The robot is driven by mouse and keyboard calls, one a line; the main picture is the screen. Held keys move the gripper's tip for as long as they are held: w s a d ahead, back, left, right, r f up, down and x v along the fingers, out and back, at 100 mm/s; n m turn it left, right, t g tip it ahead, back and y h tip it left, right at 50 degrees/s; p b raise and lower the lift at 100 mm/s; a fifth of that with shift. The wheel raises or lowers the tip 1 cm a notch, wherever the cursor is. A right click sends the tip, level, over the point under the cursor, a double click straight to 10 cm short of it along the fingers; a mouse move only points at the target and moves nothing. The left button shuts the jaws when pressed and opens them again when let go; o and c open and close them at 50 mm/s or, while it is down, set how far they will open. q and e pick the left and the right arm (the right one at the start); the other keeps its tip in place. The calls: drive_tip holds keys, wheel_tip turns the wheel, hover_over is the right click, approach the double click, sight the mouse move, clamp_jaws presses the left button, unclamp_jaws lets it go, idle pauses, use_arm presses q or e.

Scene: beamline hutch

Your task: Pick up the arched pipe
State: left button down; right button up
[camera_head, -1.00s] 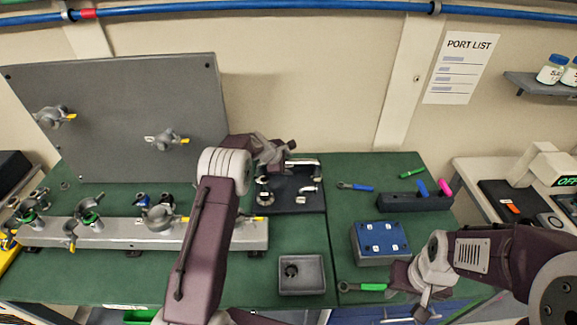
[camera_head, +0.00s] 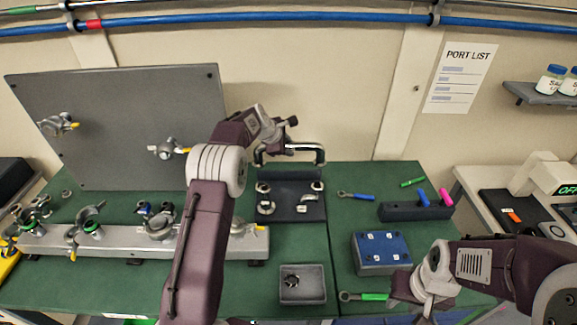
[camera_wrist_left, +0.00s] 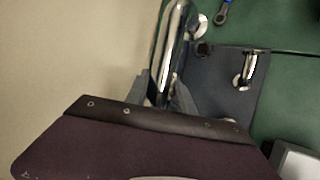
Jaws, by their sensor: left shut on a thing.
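The arched pipe (camera_head: 308,147), shiny chrome with two down-turned ends, is held in the air above the dark tray (camera_head: 290,213) at the back of the bench. My left gripper (camera_head: 279,141) is shut on it. In the left wrist view the pipe (camera_wrist_left: 179,48) stands between the grey fingers (camera_wrist_left: 163,95), and the tray (camera_wrist_left: 225,75) shows behind it. My right gripper (camera_head: 428,304) hangs low at the bench's front right, close to a green-handled wrench (camera_head: 372,296). Its fingers are too small and covered to read.
Small metal fittings (camera_head: 303,209) lie on the dark tray. In front is a grey bin (camera_head: 303,293). To the right are a blue-topped box (camera_head: 381,246) and a holder (camera_head: 400,213) with coloured handles. A grey panel (camera_head: 120,125) and a rail with valves (camera_head: 190,245) fill the left.

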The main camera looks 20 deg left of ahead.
use_arm(q)
wheel_tip(320, 180, up, 8)
drive_tip(key=shift+f+p, duration=0.1)
drive_tip(key=shift+p, duration=0.45)
wheel_tip(320, 180, up, 8)
drive_tip(key=p, duration=0.3)
drive_tip(key=shift+r+p, duration=0.2)
drive_tip(key=shift+p, duration=0.15)
drive_tip(key=shift+f, duration=0.1)
